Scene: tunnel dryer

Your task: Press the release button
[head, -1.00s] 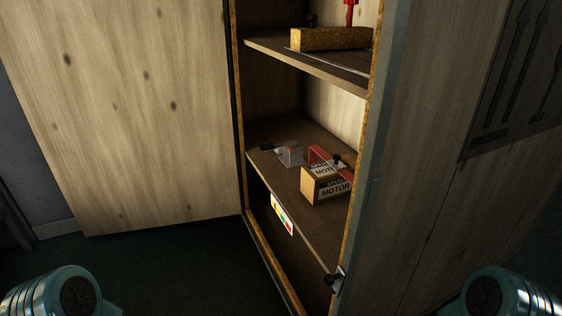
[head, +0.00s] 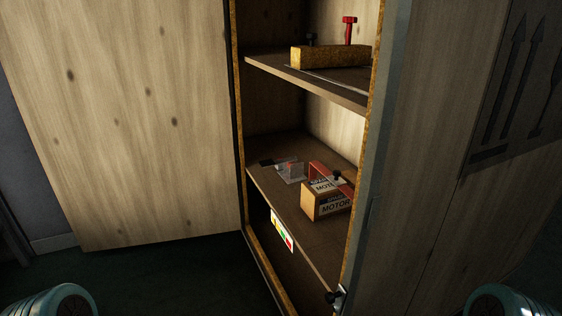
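Only rounded teal parts of my arms show in the two lower corners. Neither gripper is in view.
The wooden cabinet door (head: 130,120) stands open at the left. The upper shelf (head: 300,77) holds a yellowish block (head: 330,56) and a red-handled part (head: 348,28). A label (head: 282,231) hangs at the middle shelf's front edge. A latch (head: 336,297) is at lower right.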

